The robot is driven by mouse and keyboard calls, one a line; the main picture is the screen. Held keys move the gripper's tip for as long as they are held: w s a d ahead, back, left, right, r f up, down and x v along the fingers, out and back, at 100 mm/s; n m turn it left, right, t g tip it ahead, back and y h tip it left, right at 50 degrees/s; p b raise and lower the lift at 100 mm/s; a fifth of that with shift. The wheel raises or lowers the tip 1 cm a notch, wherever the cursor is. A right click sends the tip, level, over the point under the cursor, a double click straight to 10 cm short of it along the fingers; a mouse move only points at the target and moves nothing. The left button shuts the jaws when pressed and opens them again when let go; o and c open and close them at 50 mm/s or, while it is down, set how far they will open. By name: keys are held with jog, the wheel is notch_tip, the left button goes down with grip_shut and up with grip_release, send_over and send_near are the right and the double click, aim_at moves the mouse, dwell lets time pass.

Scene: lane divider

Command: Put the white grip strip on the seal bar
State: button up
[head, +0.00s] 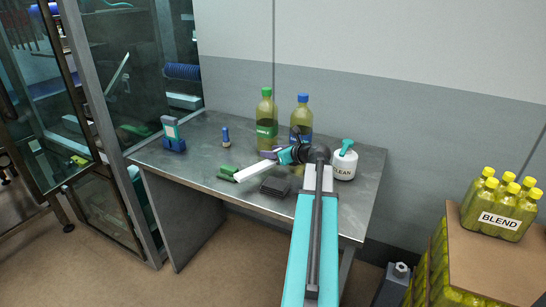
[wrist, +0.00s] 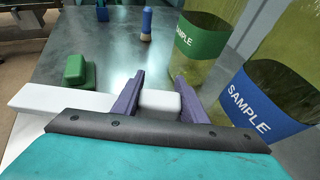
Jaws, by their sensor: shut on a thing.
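My gripper (head: 283,156) is over the metal table, with its purple fingers (wrist: 165,88) around a white strip. The white grip strip (head: 256,171) is a plain long bar that sticks out to the left of my gripper. In the wrist view the strip (wrist: 60,99) runs left past the left finger, with a short end between the fingers. I cannot tell whether it touches the table. I cannot pick out the seal bar for certain; the open glass-doored machine at the left holds several parts, partly hidden by frame and glass.
A green block (head: 228,172) and a dark stack (head: 274,187) lie near the strip. Green-labelled (head: 266,117) and blue-labelled (head: 301,120) bottles stand behind my gripper. A white CLEAN tub (head: 344,163) is at the right. A blue-teal device (head: 173,136) and a blue-topped piece (head: 228,141) stand at the left.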

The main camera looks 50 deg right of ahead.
jog(key=shift+w+d, duration=0.7)
jog(key=shift+d, duration=0.1)
jog(key=shift+f, duration=0.15)
jog(key=shift+f, duration=1.7)
jog(key=shift+f, duration=0.1)
jog(key=o, duration=1.2)
jog(key=shift+o, duration=0.2)
jog(key=v, duration=1.2)
